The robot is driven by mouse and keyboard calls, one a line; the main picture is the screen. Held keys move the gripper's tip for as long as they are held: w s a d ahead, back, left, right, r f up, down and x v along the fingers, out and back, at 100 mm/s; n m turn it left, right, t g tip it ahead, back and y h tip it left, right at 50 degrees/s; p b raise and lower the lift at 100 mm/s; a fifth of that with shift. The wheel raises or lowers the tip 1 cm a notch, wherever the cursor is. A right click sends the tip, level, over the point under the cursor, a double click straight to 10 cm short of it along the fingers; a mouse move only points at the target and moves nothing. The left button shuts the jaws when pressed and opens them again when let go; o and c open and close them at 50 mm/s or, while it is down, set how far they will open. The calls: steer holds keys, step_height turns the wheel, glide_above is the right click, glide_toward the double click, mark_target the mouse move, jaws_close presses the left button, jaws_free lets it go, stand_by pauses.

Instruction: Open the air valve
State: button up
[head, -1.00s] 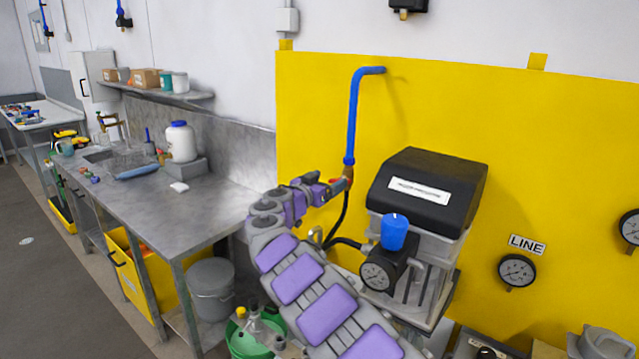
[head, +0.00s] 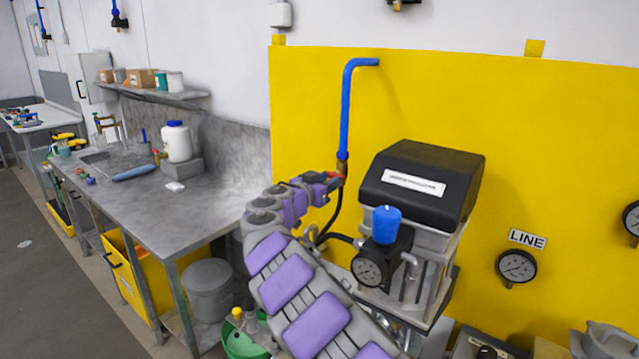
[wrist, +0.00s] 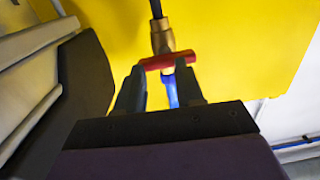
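The air valve is a brass fitting (head: 342,167) at the lower end of a blue pipe (head: 346,110) on the yellow panel. Its red handle (wrist: 167,60) lies crosswise in the wrist view, beside the brass body (wrist: 162,36). My gripper (wrist: 160,76) has its two dark fingers apart, with their tips right at the handle; I cannot tell whether they touch it. The blue pipe shows between the fingers. In the head view, my gripper (head: 334,182) reaches the valve from the left and hides most of the handle.
A black-topped regulator unit (head: 420,185) with a blue knob (head: 387,224) and a gauge (head: 369,271) stands close right of my arm. A black hose (head: 331,218) hangs below the valve. A steel bench (head: 140,205) is at left. A green bucket (head: 240,342) stands below.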

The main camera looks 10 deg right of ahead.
steer(key=shift+o, duration=0.6)
steer(key=shift+s+d+f+m+g, duration=0.15)
steer(key=shift+s+d+g, duration=0.05)
steer(key=shift+d, duration=0.25)
steer(key=shift+s+d+f+m+g, duration=0.1)
steer(key=shift+s+d+m+g, duration=0.1)
steer(key=shift+d, duration=0.2)
steer(key=o, duration=0.6)
steer(key=shift+s+a+r+b, duration=0.1)
steer(key=shift+s+r+b, duration=0.15)
steer(key=shift+s+b, duration=0.25)
steer(key=shift+t, duration=0.3)
steer(key=b+v, duration=0.1)
steer(key=v, duration=0.4)
steer(key=w+a+b+v, duration=0.1)
steer(key=v, duration=0.4)
steer(key=w+a+b+v, duration=0.1)
steer(key=v, duration=0.4)
steer(key=shift+s+a+f, duration=0.15)
steer(key=shift+f, duration=0.05)
steer(key=shift+a, duration=0.3)
